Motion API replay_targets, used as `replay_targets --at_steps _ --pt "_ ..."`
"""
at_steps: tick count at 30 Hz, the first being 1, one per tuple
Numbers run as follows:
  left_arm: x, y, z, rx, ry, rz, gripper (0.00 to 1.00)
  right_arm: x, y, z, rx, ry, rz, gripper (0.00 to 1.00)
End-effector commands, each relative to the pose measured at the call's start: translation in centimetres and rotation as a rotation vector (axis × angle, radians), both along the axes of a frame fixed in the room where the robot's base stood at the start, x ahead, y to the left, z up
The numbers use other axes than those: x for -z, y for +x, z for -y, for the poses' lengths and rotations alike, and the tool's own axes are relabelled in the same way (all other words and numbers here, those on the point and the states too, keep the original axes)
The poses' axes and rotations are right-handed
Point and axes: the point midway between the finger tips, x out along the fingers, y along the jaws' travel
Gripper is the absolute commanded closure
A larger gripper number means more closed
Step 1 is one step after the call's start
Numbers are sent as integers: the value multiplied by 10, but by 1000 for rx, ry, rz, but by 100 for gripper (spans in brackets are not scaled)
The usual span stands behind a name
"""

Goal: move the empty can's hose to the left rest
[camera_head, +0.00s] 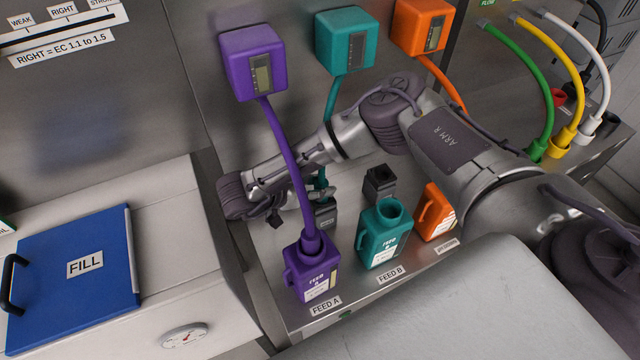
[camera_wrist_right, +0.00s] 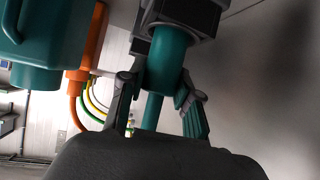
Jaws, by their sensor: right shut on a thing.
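The teal hose (camera_head: 333,98) runs down from the teal pump box (camera_head: 345,40) and passes behind my right arm. My right gripper (camera_head: 318,190) is shut on its lower end; the thick teal end piece (camera_wrist_right: 167,55) shows between the fingers in the wrist view. That end meets the dark left rest (camera_head: 326,217), also at the top of the wrist view (camera_wrist_right: 190,15); how deep it sits I cannot tell. The teal FEED B can (camera_head: 378,245) stands upright with an open mouth and no hose in it. My left gripper is not in view.
The dark right rest (camera_head: 381,184) stands empty behind the teal can. The purple can (camera_head: 313,276) holds the purple hose (camera_head: 287,150) just left of the gripper. The orange can (camera_head: 433,215) is partly behind my right arm. A blue FILL lid (camera_head: 110,240) lies left.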

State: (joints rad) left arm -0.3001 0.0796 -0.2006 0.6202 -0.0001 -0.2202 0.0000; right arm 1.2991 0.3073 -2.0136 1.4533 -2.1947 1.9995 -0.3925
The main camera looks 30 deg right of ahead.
Motion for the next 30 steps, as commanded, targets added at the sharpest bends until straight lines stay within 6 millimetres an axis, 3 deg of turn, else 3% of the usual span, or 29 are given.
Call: replay_targets --at_steps 23,24,26,30 --pt "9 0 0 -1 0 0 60 11 0 0 0 0 0 100" --pt "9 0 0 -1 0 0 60 11 0 0 0 0 0 66" --pt "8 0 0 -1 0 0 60 10 0 0 0 0 0 57" --pt "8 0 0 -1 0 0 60 10 0 0 0 0 0 57"
